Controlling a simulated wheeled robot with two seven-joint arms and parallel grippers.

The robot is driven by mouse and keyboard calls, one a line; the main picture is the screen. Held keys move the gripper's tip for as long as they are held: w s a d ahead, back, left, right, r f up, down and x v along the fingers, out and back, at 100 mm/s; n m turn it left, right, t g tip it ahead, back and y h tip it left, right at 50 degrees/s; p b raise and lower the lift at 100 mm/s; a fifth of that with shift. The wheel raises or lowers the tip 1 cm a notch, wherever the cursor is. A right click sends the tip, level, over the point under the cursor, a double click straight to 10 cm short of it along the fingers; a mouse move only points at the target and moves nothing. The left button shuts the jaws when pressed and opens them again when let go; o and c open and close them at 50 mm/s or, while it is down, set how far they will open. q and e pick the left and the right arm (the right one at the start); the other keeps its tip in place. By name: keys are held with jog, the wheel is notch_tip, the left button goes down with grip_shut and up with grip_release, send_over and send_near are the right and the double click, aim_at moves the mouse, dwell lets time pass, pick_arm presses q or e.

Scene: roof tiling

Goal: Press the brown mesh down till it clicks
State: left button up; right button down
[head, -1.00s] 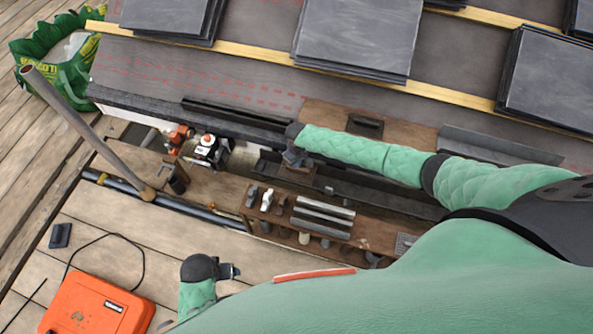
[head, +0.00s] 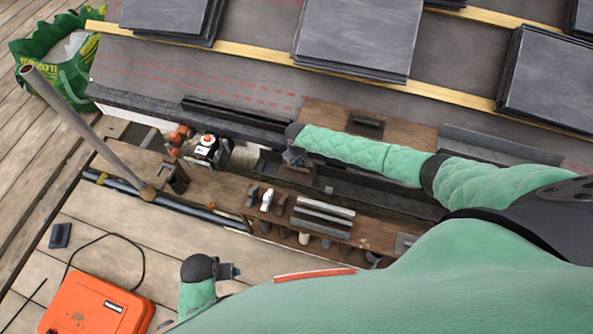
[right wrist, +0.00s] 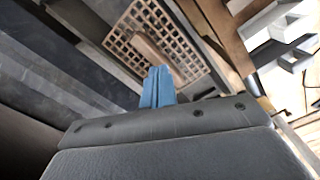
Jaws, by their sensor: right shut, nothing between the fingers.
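The brown mesh (right wrist: 166,32) shows in the right wrist view as a square grid with a plain brown bar across its middle. It lies beside grey channel walls, and whether it is fully seated cannot be told. My right gripper (right wrist: 157,84) has its blue fingers shut together with nothing between them. The fingertips overlap the mesh's near edge in that view; contact is unclear. In the head view my right gripper (head: 294,158) is over the dark gutter (head: 375,190), and I cannot make out the mesh there. My left gripper (head: 229,271) is low over the deck, its fingers too small to read.
A wooden tool shelf (head: 375,235) with metal strips and tools runs along the gutter's near side. Slate stacks (head: 355,38) lie on the roof above. A grey pole (head: 85,130) leans at the left, and an orange case (head: 97,305) sits on the deck.

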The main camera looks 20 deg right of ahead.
pick_arm(q)
jog(key=shift+f+b, duration=0.4)
jog(key=shift+f, duration=0.05)
pick_arm(e)
jog(key=shift+f, duration=0.75)
dwell(0.5)
pick_arm(q)
jog(key=shift+r, duration=2.35)
pick_arm(e)
jog(key=shift+r+p, duration=0.8)
jog(key=shift+r, duration=0.1)
jog(key=shift+r+p, duration=1.05)
jog(key=shift+r, duration=0.05)
jog(key=shift+r+p, duration=0.9)
jog(key=shift+r, duration=0.1)
pick_arm(q)
jog(key=s+a+f+p, duration=0.1)
jog(key=s+a+f, duration=0.1)
jog(key=f, duration=1.1)
jog(key=s+a+f+p, duration=0.1)
jog(key=s+a+f, duration=0.1)
jog(key=f, duration=1.1)
jog(key=shift+s+f+y+p, duration=0.25)
jog(key=shift+s+y+p, duration=0.05)
jog(key=shift+p, duration=0.05)
pick_arm(e)
jog(key=shift+r, duration=1.5)
